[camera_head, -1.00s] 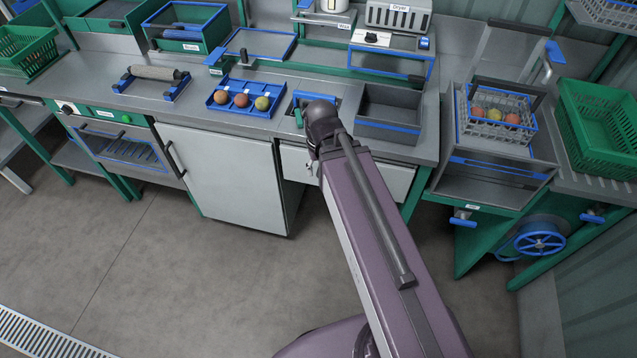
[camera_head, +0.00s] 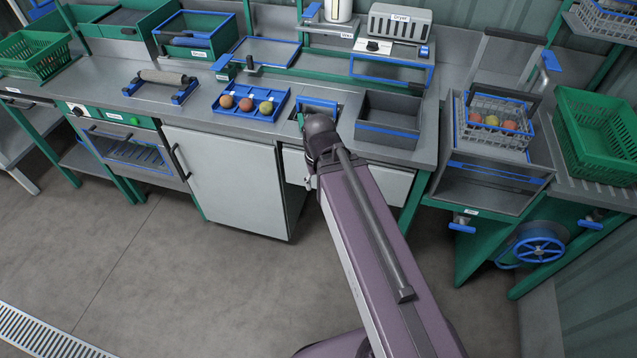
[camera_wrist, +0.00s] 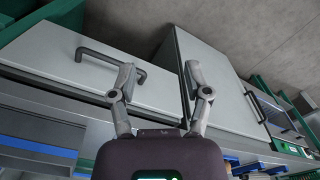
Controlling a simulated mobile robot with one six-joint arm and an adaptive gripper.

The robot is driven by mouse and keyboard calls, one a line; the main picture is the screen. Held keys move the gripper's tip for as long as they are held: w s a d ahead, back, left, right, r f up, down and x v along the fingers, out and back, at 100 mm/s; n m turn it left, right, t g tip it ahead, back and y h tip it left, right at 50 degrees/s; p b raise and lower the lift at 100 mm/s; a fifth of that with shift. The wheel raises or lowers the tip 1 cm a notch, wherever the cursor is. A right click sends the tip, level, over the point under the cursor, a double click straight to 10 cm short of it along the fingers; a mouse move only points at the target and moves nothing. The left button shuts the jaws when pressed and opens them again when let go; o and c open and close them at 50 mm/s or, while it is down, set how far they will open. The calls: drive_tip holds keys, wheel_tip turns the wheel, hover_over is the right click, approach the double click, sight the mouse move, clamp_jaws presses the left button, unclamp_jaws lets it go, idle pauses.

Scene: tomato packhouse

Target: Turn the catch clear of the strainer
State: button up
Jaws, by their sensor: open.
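A blue-framed fitting (camera_head: 318,103) is set in the bench between the tomato tray and the grey basin. A small green lever (camera_head: 301,121) stands at its left side. I cannot tell for sure whether these are the strainer and its catch; my arm hides part of the fitting.
The drawer handle (camera_wrist: 108,58) lies close by the left finger in the picture. A blue tray (camera_head: 284,111) with tomatoes is left of the fitting, the grey basin (camera_head: 398,137) right. A crate of tomatoes (camera_head: 488,140) stands further right. The floor before the bench is clear.

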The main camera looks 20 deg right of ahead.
wheel_tip(320, 180, up, 11)
drive_tip(key=m+p, duration=0.1)
drive_tip(key=p, duration=1)
hover_over(301, 119)
drive_tip(key=shift+w+r, duration=0.1)
wheel_tip(301, 119, down, 14)
drive_tip(key=b, duration=1.3)
drive_tip(key=shift+r, duration=0.1)
drive_tip(key=shift+b, duration=0.3)
clamp_jaws()
